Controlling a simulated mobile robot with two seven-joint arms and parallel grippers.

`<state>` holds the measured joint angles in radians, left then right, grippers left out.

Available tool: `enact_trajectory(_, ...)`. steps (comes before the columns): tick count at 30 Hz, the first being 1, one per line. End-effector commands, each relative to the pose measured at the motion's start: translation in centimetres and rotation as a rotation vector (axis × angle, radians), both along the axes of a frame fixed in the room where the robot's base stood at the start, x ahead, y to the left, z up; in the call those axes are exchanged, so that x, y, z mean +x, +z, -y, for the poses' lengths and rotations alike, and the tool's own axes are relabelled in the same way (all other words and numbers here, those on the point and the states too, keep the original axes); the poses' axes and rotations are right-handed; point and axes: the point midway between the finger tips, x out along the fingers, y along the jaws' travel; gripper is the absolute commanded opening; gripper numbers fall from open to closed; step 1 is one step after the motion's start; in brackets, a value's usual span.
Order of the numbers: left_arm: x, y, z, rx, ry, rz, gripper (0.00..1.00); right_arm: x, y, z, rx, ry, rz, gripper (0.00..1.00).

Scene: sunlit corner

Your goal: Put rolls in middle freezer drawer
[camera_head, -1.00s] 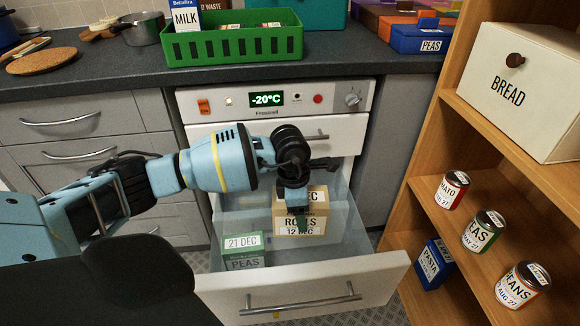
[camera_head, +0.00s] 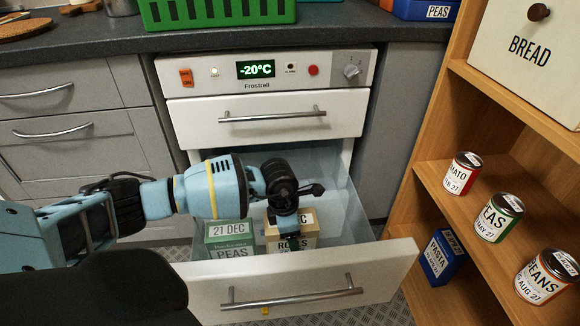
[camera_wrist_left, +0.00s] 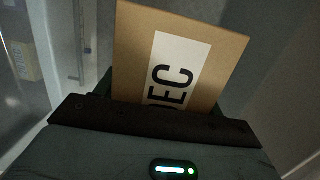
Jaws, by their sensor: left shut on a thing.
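The brown rolls box (camera_head: 303,242) with white labels is inside the open freezer drawer (camera_head: 384,257). My left gripper (camera_head: 290,238) points down from above and is shut on the rolls box. The gripper and wrist hide part of the box's top and front label. In the left wrist view the box (camera_wrist_left: 222,60) fills the middle, with a "DEC" label. I cannot tell whether the rolls box touches the drawer floor. My right gripper is not in view.
A shut white drawer (camera_head: 265,121) with a bar handle is above the open one, under the freezer's control panel (camera_head: 330,70). A wooden shelf (camera_head: 431,179) with several cans and a blue pasta box (camera_head: 442,257) stands close on the right. The open drawer has free room behind the boxes.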

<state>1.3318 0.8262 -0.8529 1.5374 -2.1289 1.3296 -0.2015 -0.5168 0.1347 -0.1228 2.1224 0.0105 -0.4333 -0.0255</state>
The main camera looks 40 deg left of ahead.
Motion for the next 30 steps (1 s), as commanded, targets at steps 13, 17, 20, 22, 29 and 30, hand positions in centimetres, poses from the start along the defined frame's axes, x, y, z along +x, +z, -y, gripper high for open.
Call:
enact_trajectory(13, 0.0, -3.4, 0.1, -0.002, 0.0, -0.001, 0.37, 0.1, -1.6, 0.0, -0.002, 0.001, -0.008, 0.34)
enact_trajectory(17, -0.1, -5.6, 0.1, -0.001, 0.0, -0.003, 0.37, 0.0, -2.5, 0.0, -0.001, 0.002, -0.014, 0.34)
enact_trajectory(20, 0.0, -6.7, 0.1, -0.001, -0.001, -0.001, 0.37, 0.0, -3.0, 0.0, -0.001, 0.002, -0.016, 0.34)
enact_trajectory(22, 0.0, -6.7, 0.0, -0.001, -0.001, 0.001, 0.37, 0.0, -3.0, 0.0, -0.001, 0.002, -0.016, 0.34)
enact_trajectory(29, 0.0, -6.6, 0.0, 0.0, -0.001, 0.002, 0.37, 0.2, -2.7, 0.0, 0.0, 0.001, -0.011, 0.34)
enact_trajectory(30, 0.0, -6.7, 0.0, -0.001, -0.001, 0.002, 0.37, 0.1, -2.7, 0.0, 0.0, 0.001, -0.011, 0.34)
